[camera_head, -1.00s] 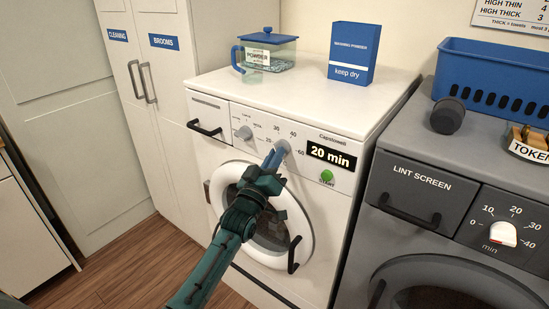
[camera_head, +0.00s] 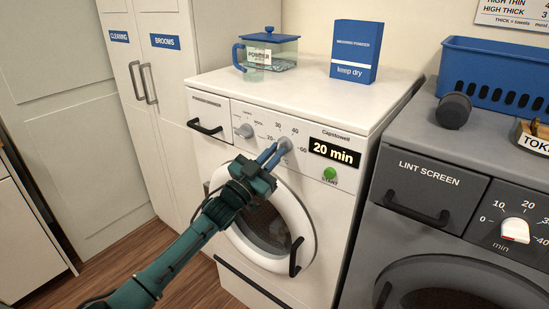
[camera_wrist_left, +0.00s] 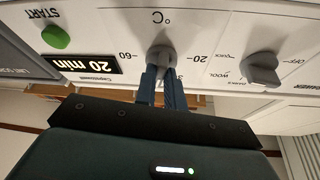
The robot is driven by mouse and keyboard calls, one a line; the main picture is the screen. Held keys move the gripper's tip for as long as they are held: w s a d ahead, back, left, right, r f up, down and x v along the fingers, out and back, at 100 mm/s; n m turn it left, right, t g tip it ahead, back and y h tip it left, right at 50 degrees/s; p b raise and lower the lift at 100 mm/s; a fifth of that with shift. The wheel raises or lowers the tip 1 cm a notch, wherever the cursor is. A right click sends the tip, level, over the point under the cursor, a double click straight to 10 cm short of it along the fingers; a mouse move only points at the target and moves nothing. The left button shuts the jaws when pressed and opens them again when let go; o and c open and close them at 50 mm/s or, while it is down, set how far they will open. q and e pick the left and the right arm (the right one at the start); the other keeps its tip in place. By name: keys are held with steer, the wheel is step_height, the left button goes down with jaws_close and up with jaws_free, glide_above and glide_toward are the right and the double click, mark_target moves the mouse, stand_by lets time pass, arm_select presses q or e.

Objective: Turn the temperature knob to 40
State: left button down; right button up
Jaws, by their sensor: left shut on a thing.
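The white washing machine (camera_head: 290,93) has a grey temperature knob (camera_head: 285,144) on its panel, with 20, 30, 40 and 60 printed around it. My left gripper (camera_head: 278,150) is shut on this knob, its two blue fingers reaching it from the lower left. In the left wrist view, upside down, the fingers (camera_wrist_left: 161,76) sit on either side of the knob (camera_wrist_left: 160,57). The fingers hide part of the dial, and I cannot tell which number the knob points at. My right gripper is not in view.
The program knob (camera_head: 244,131) is left of the temperature knob. The display (camera_head: 333,152) reads 20 min, with the green start button (camera_head: 330,174) below it. The round door (camera_head: 303,225) lies under my gripper. A grey dryer (camera_head: 440,185) stands at the right.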

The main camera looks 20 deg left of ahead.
arm_select(q)
steer(key=shift+a+m+g+h, duration=0.1)
steer(key=shift+m+g+h, duration=0.35)
steer(key=shift+m, duration=0.65)
steer(key=shift+m+g+h, duration=0.35)
steer(key=shift+m+h, duration=0.2)
steer(key=shift+m, duration=0.55)
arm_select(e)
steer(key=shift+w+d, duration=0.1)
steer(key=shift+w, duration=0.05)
arm_select(q)
steer(key=c, duration=1.5)
jaws_free()
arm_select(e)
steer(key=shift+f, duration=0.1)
arm_select(q)
steer(key=shift+b+v, duration=0.85)
steer(key=shift+v, duration=5.75)
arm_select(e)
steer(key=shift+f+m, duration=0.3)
arm_select(q)
steer(key=shift+a+r, duration=0.1)
steer(key=shift+r, duration=0.05)
